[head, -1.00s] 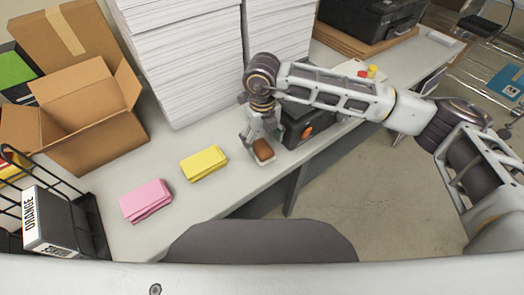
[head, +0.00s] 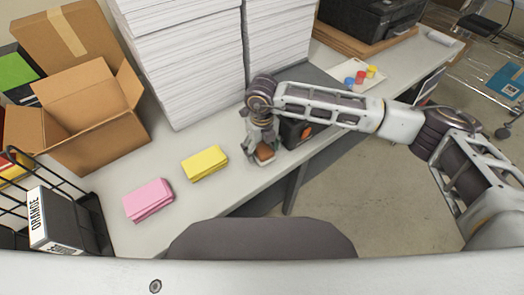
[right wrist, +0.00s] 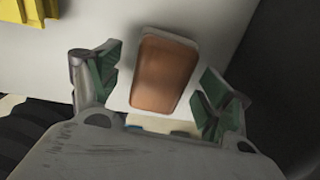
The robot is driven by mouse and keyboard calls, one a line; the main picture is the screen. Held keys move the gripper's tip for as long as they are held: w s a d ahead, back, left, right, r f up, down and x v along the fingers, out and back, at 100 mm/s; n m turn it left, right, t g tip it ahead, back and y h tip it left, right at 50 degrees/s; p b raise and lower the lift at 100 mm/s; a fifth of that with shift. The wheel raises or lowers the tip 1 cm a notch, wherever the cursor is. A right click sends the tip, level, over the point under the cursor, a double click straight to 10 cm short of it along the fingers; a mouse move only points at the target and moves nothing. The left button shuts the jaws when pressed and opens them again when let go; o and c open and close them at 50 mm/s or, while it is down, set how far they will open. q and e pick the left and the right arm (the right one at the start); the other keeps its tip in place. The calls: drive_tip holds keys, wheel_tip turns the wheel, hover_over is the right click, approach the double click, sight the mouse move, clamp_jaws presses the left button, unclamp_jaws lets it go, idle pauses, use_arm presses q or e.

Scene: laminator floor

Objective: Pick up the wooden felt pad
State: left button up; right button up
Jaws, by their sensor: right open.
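The wooden felt pad (head: 265,153) is a small brown block with a pale lower edge, lying on the grey table near its front edge. In the right wrist view the pad (right wrist: 164,74) lies between the two fingers, with a gap on each side. My right gripper (head: 262,150) is open and points down over the pad; its fingers also show in the right wrist view (right wrist: 155,85). The gripper partly hides the pad in the head view. My left gripper is not in view.
A black machine (head: 294,131) stands right beside the gripper. Yellow notes (head: 204,163) and pink notes (head: 149,200) lie to the left on the table (head: 190,205). Tall paper stacks (head: 180,65) rise behind. A cardboard box (head: 90,120) and a black wire rack (head: 85,215) are at left.

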sight(262, 147)
drive_tip(key=c, duration=1.1)
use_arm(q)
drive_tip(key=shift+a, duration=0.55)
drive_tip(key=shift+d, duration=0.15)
use_arm(e)
drive_tip(key=shift+r, duration=0.2)
